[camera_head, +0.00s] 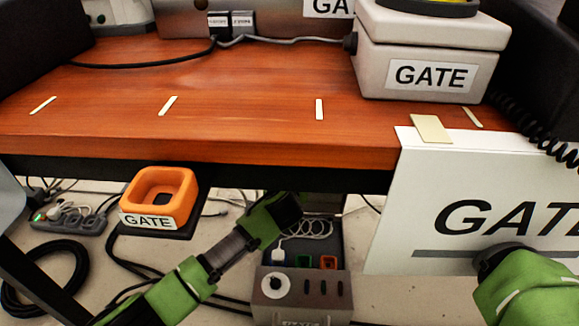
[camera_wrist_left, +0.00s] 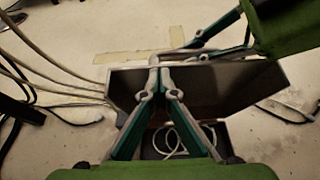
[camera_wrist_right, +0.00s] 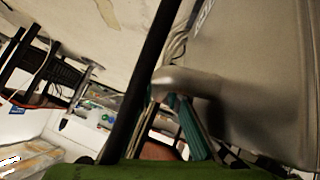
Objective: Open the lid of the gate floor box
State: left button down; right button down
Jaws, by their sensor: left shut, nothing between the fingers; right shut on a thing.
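The gate floor box (camera_head: 301,293) is grey and sits on the floor under the desk. Colored sockets and a coiled white cable show inside it. A raised dark grey panel, apparently its lid (camera_wrist_left: 235,88), stands over the box's far side in the left wrist view. My right gripper (camera_wrist_left: 190,50) reaches in from the right at that edge. In the right wrist view its fingers close on a grey edge (camera_wrist_right: 182,80), apparently the lid's.
The desk (camera_head: 215,100) overhangs the box. An orange GATE tray (camera_head: 183,193) is left of my left gripper. Black cables (camera_head: 40,270) and a power strip (camera_head: 68,243) lie at the left.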

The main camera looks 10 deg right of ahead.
pick_arm(q)
jog(key=shift+w, duration=0.1)
pick_arm(e)
jog(key=shift+w+r, duration=0.3)
